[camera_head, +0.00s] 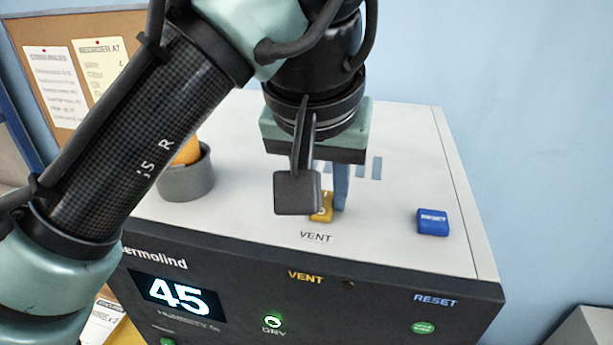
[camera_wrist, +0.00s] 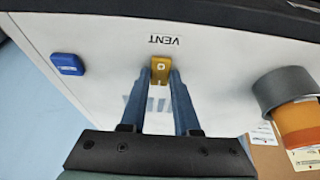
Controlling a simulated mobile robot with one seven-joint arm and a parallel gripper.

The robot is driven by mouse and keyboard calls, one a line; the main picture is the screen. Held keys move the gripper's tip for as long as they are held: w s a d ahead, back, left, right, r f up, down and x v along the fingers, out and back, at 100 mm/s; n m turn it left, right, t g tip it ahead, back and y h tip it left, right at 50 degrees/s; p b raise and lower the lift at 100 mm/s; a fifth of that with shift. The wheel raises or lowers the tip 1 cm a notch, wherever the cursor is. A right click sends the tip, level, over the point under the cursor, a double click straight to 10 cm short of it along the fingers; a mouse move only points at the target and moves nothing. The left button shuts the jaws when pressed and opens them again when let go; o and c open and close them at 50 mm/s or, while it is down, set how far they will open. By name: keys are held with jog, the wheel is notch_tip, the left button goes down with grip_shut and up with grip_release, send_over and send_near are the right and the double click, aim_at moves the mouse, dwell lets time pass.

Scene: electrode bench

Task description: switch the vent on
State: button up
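The yellow vent switch (camera_head: 322,207) sits on top of the white machine (camera_head: 400,240), behind the printed VENT label (camera_head: 316,237). In the head view my near finger hides part of it. In the wrist view the switch (camera_wrist: 160,70) shows between the fingertips. My gripper (camera_head: 319,196) points down at the machine top, its fingers (camera_wrist: 161,77) apart, one on each side of the switch. I cannot tell whether they touch it. On the front panel, the small lamp beside the yellow VENT lettering (camera_head: 306,277) is dark.
A blue RESET button (camera_head: 433,222) stands to the right on the machine top. A grey cup (camera_head: 187,181) with an orange object stands to the left. The front display (camera_head: 177,297) reads 45, and the DRY indicator (camera_head: 272,321) glows green. A notice board (camera_head: 55,20) hangs behind.

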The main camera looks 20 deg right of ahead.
grip_shut()
jog(key=shift+r, duration=0.1)
jog(key=p, duration=0.1)
jog(key=g+p, duration=0.1)
jog(key=p, duration=0.1)
jog(key=shift+w+d+r+y, duration=0.1)
jog(key=shift+r+y, duration=0.2)
jog(key=shift+w+d+f+g+y, duration=0.1)
jog(key=shift+w+f+g+y, duration=0.2)
jog(key=shift+g+y, duration=0.25)
jog(key=shift+g, duration=0.35)
